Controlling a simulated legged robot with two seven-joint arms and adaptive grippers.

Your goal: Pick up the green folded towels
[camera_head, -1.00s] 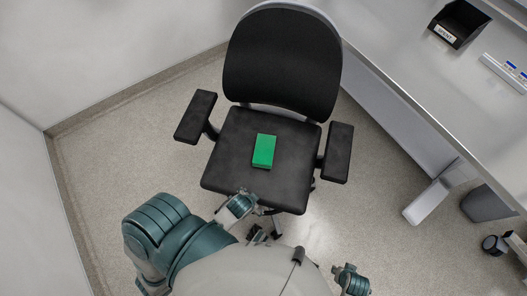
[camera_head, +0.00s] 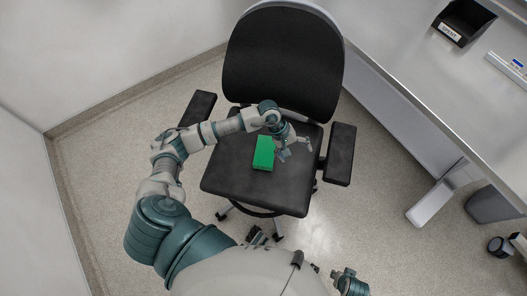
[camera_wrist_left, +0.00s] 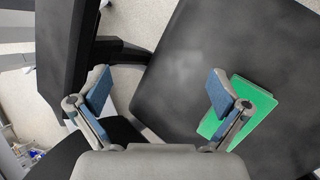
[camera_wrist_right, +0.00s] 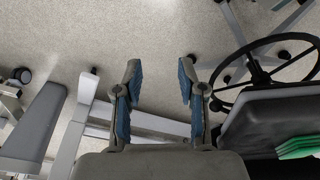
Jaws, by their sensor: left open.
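The green folded towels (camera_head: 263,153) lie as a flat rectangular stack on the seat of a black office chair (camera_head: 240,178). My left gripper (camera_head: 293,151) is open above the seat, just right of the towels. In the left wrist view, the towels (camera_wrist_left: 249,112) are partly hidden behind the right-hand finger of the open left gripper (camera_wrist_left: 160,88), with nothing between its fingers. My right gripper (camera_wrist_right: 160,70) is open and empty in its own wrist view, pointing over the floor. That view shows the towels' edge (camera_wrist_right: 299,147) at the right.
The chair has two armrests, the right one (camera_head: 339,154) near my left gripper. A grey table (camera_head: 405,62) stands at the right, bearing a black labelled bin (camera_head: 463,22). A grey waste bin (camera_head: 491,206) stands beneath it. Bare floor lies left of the chair.

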